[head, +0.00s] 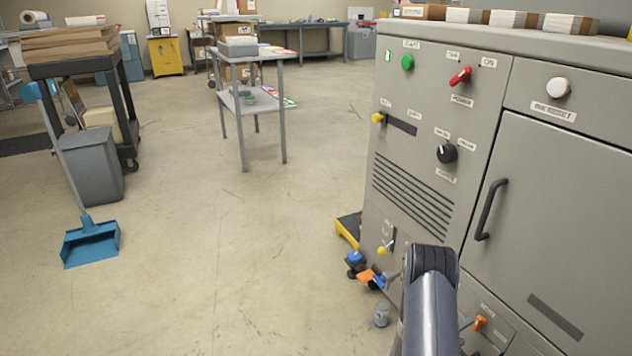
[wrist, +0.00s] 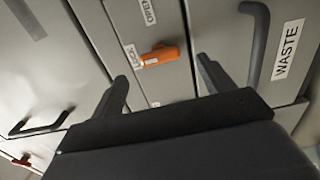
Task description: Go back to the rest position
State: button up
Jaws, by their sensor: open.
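My gripper (wrist: 162,70) shows in the wrist view with its two dark fingers spread apart and nothing between them. It faces the grey cabinet front, where an orange latch (wrist: 160,57) lies across the view beyond the fingers, beside a LOCK label. The fingers look apart from the latch, though the exact gap is hard to tell. In the head view my arm rises from the bottom edge in front of the grey machine (head: 420,185) and my gripper is hidden. An orange latch (head: 480,322) shows low on the machine, right of my arm.
A black handle (wrist: 258,45) and WASTE label stand right of the latch. Small blue and orange items (head: 368,276) and a grey canister (head: 381,315) are near the machine's foot. A grey cart (head: 245,102) and a blue dustpan (head: 90,243) stand left; the floor between is clear.

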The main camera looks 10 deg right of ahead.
aim_at(476, 324)
jog(key=b+x, duration=0.1)
jog(key=x, duration=0.4)
jog(key=shift+w+d, duration=0.1)
jog(key=shift+d, duration=0.3)
jog(key=shift+a, duration=0.1)
